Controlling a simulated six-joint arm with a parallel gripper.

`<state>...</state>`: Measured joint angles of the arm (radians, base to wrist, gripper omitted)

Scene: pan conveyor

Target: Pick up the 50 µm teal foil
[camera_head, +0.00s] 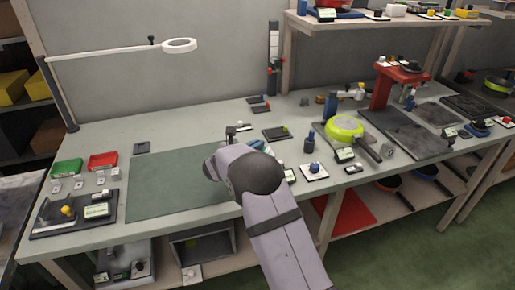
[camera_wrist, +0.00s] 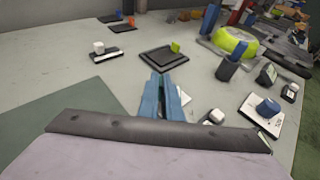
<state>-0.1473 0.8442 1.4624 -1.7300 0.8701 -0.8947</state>
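My gripper (camera_wrist: 162,80) shows in the wrist view as two blue fingers pointing away over the bench. In the head view my arm hides most of the fingers. I cannot pick out a teal foil for certain in either view. A white piece (camera_wrist: 184,96) lies just right of the fingers, partly hidden by them. A dark square plate with a yellow-green tab (camera_wrist: 163,58) lies beyond the fingertips; the plate also shows in the head view (camera_head: 272,134).
A green mat (camera_head: 165,188) covers the bench left of my arm. A green-yellow pan (camera_head: 343,129) and a blue-knobbed white plate (camera_head: 314,172) stand to the right. Green (camera_head: 67,168) and red (camera_head: 103,161) trays are at far left. A lamp arm (camera_head: 110,52) overhangs the back left.

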